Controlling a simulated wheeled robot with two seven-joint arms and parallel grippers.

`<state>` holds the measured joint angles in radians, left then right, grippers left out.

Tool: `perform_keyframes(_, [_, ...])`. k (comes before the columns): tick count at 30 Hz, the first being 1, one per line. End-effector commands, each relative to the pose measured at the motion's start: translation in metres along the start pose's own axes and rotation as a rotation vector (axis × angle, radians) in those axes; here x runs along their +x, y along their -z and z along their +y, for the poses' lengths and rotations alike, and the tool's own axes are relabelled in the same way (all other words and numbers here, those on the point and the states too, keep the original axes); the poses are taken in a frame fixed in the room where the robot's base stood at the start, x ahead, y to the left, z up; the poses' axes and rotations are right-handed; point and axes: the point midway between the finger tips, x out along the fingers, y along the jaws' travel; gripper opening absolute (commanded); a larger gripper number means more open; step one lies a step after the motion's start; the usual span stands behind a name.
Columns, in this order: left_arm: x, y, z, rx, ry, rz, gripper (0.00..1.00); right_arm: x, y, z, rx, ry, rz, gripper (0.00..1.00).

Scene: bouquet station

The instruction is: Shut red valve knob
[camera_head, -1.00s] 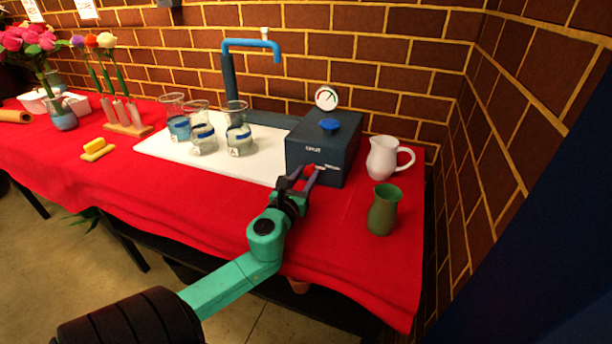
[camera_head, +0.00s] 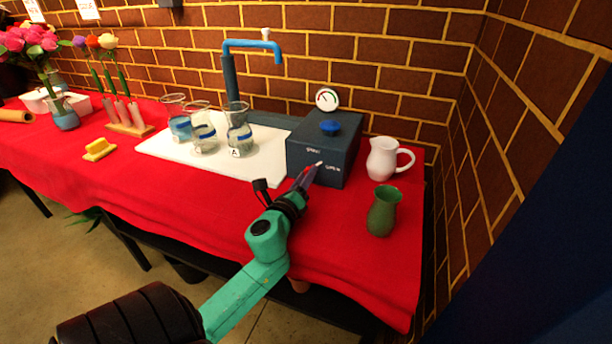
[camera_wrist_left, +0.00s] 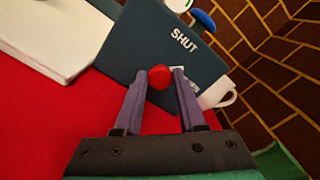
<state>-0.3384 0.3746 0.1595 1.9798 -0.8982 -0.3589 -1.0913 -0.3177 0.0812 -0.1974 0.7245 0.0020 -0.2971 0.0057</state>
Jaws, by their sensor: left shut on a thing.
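The dark blue valve box (camera_head: 304,160) stands on the red-clothed table, with SHUT and OPEN labels on its front face. My left gripper (camera_head: 310,174) is at that front face, its fingers rolled so that one hides the other in the head view. In the left wrist view the red valve knob (camera_wrist_left: 160,77) sits between the fingertips of my left gripper (camera_wrist_left: 160,72), which is shut on it. The SHUT label (camera_wrist_left: 184,40) shows just beyond the knob. In the head view the knob is mostly hidden by the fingers. My right gripper is not in view.
A blue knob (camera_head: 330,127) and a gauge (camera_head: 327,99) are on top of the box. A white pitcher (camera_head: 382,160) and green vase (camera_head: 382,212) stand to its right. Several glass jars (camera_head: 239,138) stand on the white mat (camera_head: 270,166) to its left.

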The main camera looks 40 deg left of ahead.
Motion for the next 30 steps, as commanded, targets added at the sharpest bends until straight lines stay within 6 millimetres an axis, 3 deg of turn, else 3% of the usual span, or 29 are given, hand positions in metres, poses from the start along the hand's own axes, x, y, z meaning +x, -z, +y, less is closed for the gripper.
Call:
perform_keyframes(8, [0.0, 0.001, 0.001, -0.266, -0.003, 0.001, 0.0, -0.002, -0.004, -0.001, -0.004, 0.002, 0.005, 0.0])
perform_keyframes(17, [0.0, 0.001, 0.002, -0.539, -0.003, 0.002, 0.0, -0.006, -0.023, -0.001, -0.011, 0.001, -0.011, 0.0])
perform_keyframes(30, [0.0, 0.002, 0.003, -0.786, -0.004, 0.001, 0.0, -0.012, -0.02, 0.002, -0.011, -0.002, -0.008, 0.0])
